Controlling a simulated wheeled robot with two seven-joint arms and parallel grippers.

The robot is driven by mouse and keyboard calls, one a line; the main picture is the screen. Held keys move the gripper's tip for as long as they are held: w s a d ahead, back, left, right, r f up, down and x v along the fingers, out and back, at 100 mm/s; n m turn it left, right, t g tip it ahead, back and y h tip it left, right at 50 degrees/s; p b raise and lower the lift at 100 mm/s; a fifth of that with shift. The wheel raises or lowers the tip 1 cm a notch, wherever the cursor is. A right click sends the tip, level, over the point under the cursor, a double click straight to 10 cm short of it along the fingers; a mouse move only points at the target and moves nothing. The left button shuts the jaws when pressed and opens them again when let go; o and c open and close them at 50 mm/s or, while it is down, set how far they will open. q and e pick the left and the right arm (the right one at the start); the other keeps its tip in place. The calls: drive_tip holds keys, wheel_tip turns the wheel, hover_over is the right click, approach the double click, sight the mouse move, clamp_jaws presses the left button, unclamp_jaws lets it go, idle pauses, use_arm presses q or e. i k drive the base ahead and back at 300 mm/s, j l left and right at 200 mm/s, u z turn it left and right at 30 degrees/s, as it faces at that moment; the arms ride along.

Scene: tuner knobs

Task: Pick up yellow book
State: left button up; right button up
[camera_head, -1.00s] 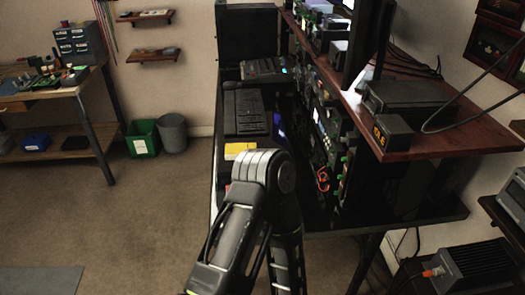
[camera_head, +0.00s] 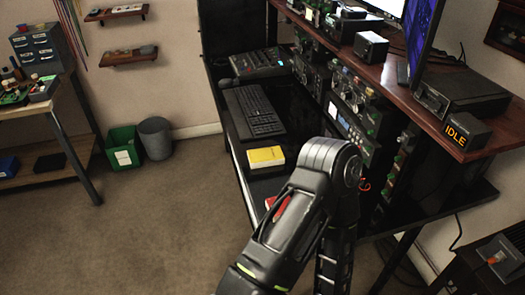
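The yellow book (camera_head: 265,157) lies flat on the dark desk (camera_head: 289,128), near its front left edge. It sits just in front of the black keyboard. One of my arms reaches up from the bottom of the view, and its bent joint is just to the right of and nearer than the book. The book's upper face is largely clear of the arm. Neither of my grippers shows in the view, so I cannot see their fingers.
A black keyboard (camera_head: 253,111) and a mixer-like console (camera_head: 256,63) stand behind the book. Rack equipment (camera_head: 350,122) and a wooden shelf (camera_head: 395,75) close off the right side. Open floor (camera_head: 150,220) lies to the left, with a green bin (camera_head: 123,147) and a grey bin (camera_head: 155,138).

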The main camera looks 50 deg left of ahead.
sight(270, 156)
drive_tip(key=k+j, duration=0.25)
drive_tip(key=j, duration=0.2)
drive_tip(key=k+j+z, duration=0.1)
drive_tip(key=k+j, duration=0.15)
drive_tip(key=j, duration=0.25)
drive_tip(key=k+j, duration=0.25)
drive_tip(key=j, duration=0.2)
drive_tip(key=k+j, duration=0.25)
drive_tip(key=j, duration=0.2)
drive_tip(key=z, duration=0.05)
